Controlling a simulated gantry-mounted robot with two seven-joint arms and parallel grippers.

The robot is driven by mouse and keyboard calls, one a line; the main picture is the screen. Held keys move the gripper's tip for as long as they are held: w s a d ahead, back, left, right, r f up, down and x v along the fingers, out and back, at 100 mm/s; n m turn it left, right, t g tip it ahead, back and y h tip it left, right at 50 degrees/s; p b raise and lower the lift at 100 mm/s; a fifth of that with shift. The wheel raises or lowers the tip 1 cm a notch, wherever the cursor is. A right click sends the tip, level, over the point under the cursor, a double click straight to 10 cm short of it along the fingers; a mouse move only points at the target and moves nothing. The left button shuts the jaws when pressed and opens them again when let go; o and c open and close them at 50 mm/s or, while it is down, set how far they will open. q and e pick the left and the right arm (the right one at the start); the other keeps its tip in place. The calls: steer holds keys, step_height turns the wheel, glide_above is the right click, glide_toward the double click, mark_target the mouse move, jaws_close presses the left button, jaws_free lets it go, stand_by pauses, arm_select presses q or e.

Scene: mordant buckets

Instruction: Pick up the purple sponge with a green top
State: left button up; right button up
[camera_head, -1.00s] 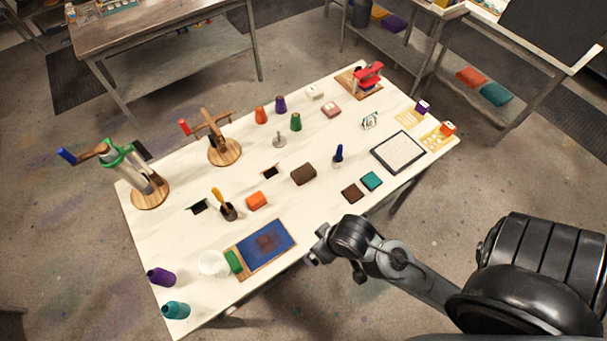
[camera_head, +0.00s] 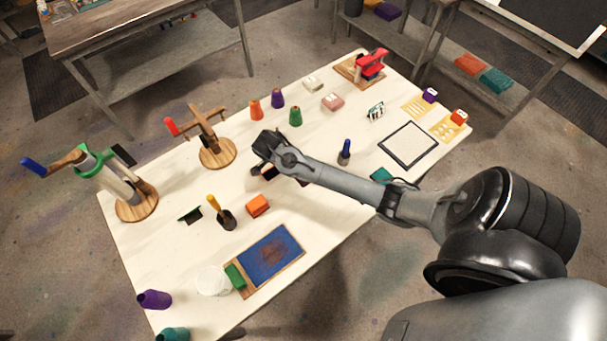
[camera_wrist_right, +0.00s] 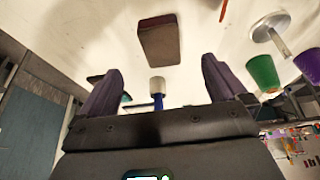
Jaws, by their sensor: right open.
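No sponge that is clearly purple with a green top shows in these frames. A small purple block with a white patch (camera_head: 430,95) sits on a yellow stencil at the table's far right. A dark brown block (camera_wrist_right: 159,42) lies ahead of my right gripper in the right wrist view; in the head view my arm mostly covers it. My right gripper (camera_wrist_right: 160,85) is open and empty, its fingers apart and short of the brown block. In the head view the right gripper (camera_head: 262,166) is over the middle of the table. My left gripper is not in view.
An orange block (camera_head: 258,205) and a dark pot with a yellow-handled tool (camera_head: 225,217) stand near the gripper. A green cone (camera_head: 295,116), a blue-handled tool (camera_head: 345,152) and a wooden winder (camera_head: 217,152) stand around it. A blue panel (camera_head: 268,258) lies at the front.

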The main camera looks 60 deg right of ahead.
steer(key=x, duration=0.4)
steer(key=shift+w+d+f, duration=0.15)
steer(key=shift+w+f, duration=0.15)
steer(key=shift+s+p+x, duration=0.15)
steer(key=shift+p+x, duration=0.15)
steer(key=shift+x, duration=1.05)
steer(key=shift+s+p+x, duration=0.2)
steer(key=shift+p+x, duration=0.05)
steer(key=shift+x, duration=1.15)
steer(key=c, duration=1.1)
steer(key=shift+c, duration=0.4)
steer(key=shift+r, duration=0.15)
